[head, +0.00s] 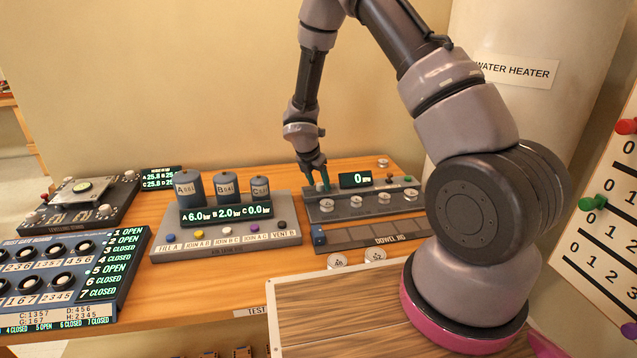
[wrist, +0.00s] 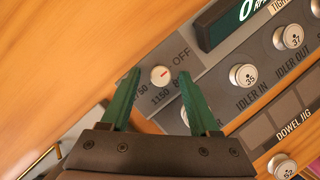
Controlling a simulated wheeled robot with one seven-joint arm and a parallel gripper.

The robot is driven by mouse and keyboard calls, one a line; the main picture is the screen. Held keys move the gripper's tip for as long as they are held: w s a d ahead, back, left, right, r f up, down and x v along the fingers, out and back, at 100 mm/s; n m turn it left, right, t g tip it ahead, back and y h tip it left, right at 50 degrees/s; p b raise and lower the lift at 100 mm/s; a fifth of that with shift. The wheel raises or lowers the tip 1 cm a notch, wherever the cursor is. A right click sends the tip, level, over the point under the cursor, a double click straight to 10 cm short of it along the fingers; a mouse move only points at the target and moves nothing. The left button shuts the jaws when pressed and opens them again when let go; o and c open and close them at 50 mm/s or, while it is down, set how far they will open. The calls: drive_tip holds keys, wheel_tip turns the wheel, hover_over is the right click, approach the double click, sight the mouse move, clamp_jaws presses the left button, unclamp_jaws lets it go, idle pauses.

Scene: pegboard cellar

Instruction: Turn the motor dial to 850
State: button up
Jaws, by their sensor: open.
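The motor dial (wrist: 160,76) is a small white knob with a red mark, seen in the wrist view on a grey panel. The labels OFF and 1150 show around it, and another label is partly covered by the left finger. My gripper (wrist: 158,82) is open, with one green finger on each side of the dial. I cannot tell whether the fingers touch it. In the head view my gripper (head: 318,178) is over the left end of the belt panel (head: 345,214), where it hides the dial. The panel's display (head: 355,180) reads 0.
Round weights or knobs marked 35 (wrist: 243,76) and 37 (wrist: 288,37) sit right of the dial by IDLER IN and IDLER OUT. The dowel jig (head: 375,237) lies in front. An air panel with cylinders (head: 227,189) stands to the left. A water heater (head: 535,100) stands behind.

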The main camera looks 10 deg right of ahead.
drive_tip(key=shift+c, duration=0.4)
clamp_jaws()
drive_tip(key=shift+m, duration=0.3)
drive_tip(key=m+g, duration=0.1)
drive_tip(key=m, duration=0.1)
drive_tip(key=m+g+h, duration=0.1)
drive_tip(key=m, duration=0.2)
drive_tip(key=shift+w+a+m, duration=0.1)
drive_tip(key=shift+w+m, duration=0.1)
drive_tip(key=shift+m, duration=0.1)
drive_tip(key=m+g, duration=0.2)
drive_tip(key=m, duration=0.3)
drive_tip(key=shift+w, duration=0.15)
drive_tip(key=shift+m, duration=0.4)
drive_tip(key=shift+o, duration=0.4)
unclamp_jaws()
